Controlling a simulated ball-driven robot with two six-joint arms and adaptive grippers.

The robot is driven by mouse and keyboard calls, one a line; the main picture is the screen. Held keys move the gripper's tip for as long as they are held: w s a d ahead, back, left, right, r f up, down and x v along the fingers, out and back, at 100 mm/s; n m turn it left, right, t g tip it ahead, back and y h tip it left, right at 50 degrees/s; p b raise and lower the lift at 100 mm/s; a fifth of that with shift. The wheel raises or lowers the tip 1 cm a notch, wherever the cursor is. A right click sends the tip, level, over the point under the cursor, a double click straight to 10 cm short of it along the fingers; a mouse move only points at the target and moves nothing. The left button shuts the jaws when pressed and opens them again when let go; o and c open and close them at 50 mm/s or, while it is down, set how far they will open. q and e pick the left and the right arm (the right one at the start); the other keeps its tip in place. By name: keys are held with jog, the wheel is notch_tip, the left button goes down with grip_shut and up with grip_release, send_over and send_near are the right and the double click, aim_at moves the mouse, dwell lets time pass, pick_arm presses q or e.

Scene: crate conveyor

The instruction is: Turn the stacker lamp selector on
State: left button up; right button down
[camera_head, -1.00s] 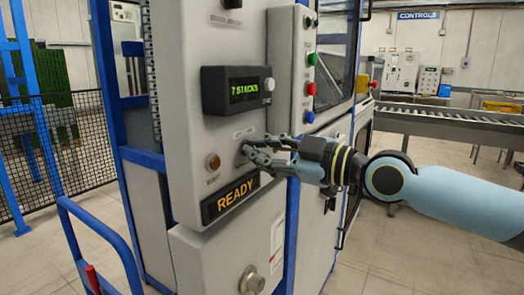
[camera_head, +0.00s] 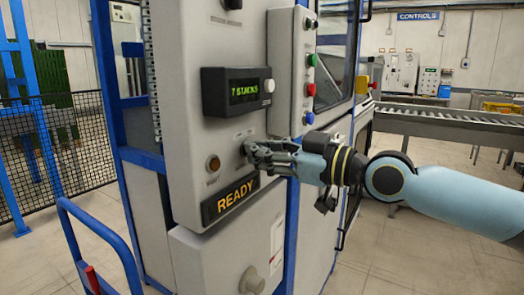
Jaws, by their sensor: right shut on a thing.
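The stacker cabinet (camera_head: 185,95) stands in the middle, with a grey control panel facing me. The small selector knob (camera_head: 248,147) sits below the display and right of an amber lamp (camera_head: 214,163); my fingers mostly hide it. My right gripper (camera_head: 251,151) reaches in from the right with its fingertips at the panel. It is shut on the selector knob. I cannot make out which way the knob points. The left gripper is not in view.
A green "7 STACKS" display (camera_head: 236,91) and a lit READY sign (camera_head: 230,200) sit above and below the selector. A large grey knob (camera_head: 252,280) is lower down. A blue rail (camera_head: 105,240) stands at the left front; a roller conveyor (camera_head: 440,121) runs at the right.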

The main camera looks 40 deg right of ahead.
jog(key=m, duration=1.1)
jog(key=shift+w+d+p, duration=0.1)
jog(key=shift+d+p, duration=0.1)
jog(key=shift+p, duration=0.15)
jog(key=shift+m, duration=0.3)
jog(key=shift+f, duration=0.1)
jog(key=c, duration=1.4)
grip_release()
